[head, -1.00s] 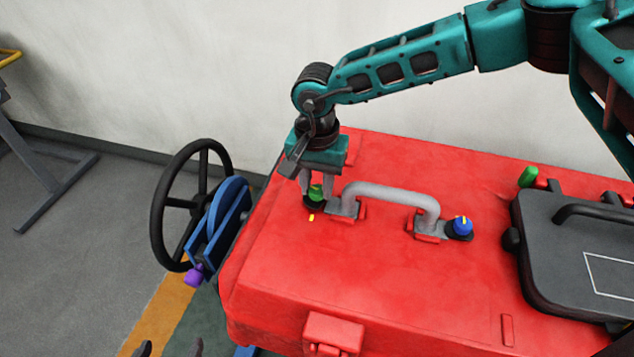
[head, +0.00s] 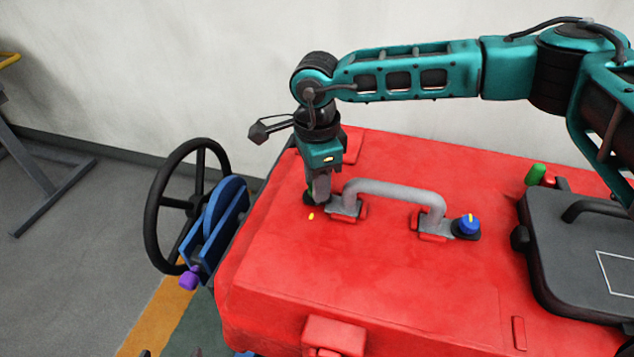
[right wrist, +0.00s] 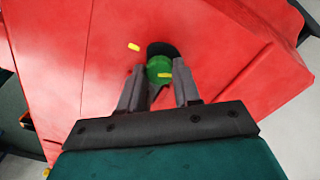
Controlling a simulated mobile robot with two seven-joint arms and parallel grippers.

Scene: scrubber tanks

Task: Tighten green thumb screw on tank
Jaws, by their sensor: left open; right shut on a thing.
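The green thumb screw (right wrist: 158,68) sits in a dark round base on the red tank (head: 390,275). In the right wrist view it is between the two fingers of my right gripper (right wrist: 158,82), which is shut on it. A yellow mark on the screw top and a separate yellow mark on the tank (right wrist: 134,47) show; they are apart. Only the fingertips of my left gripper (head: 171,353) show at the bottom edge, open.
A grey handle (head: 395,190) stands just right of the right gripper, with a blue knob (head: 468,225) beyond it. A black handwheel (head: 165,205) and a blue part (head: 225,215) with a purple knob (head: 189,279) are left of the tank. A black lid (head: 570,245) lies at right.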

